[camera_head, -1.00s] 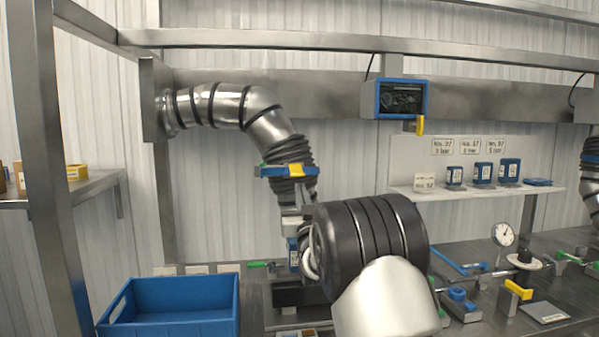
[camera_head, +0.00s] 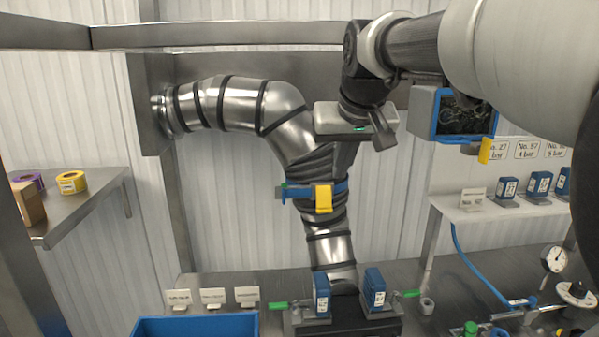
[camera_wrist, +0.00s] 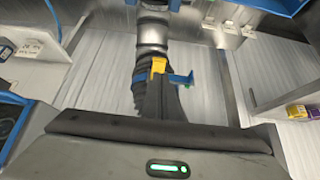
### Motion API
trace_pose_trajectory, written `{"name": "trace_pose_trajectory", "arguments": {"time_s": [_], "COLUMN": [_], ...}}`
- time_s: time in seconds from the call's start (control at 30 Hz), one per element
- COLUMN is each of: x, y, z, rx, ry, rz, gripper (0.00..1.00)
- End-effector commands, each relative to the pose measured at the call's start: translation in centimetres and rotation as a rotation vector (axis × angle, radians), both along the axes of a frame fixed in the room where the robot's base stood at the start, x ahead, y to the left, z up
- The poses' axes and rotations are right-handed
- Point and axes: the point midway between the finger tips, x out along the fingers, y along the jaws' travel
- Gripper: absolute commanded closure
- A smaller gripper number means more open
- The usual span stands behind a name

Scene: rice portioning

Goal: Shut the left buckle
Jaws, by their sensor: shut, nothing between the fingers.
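A blue band with a yellow buckle (camera_head: 323,198) sits around the dark ribbed sleeve (camera_head: 316,165) of the steel duct. The band's blue left end (camera_head: 284,191) sticks out and has a green part. In the upside-down wrist view the yellow buckle (camera_wrist: 158,66) is near the middle, with the blue end (camera_wrist: 181,79) to its right. My gripper (camera_head: 343,172) is shut and empty, its fingers pointing down just above the band. Its dark fingers also show in the wrist view (camera_wrist: 168,88). I cannot tell contact, or whether a buckle is fastened.
Two blue blocks (camera_head: 321,295) (camera_head: 374,290) with green handles stand at the duct's foot. A blue bin (camera_head: 196,325) is at the front left. A small screen (camera_head: 464,115) hangs right of the gripper, behind my arm. A shelf (camera_head: 520,208) holds blue blocks at right.

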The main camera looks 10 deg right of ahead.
Motion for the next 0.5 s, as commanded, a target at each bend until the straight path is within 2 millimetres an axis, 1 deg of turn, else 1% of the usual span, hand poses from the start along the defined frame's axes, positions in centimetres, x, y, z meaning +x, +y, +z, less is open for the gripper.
{"name": "trace_pose_trajectory", "arguments": {"time_s": [0.17, 0.5], "x": [1.4, 5.6], "y": [0.0, 0.0], "z": [-2.3, -8.2], "rx": [-0.001, -0.001], "ry": [0.006, 0.006], "rz": [0.000, 0.000], "gripper": [1.00, 1.00]}}
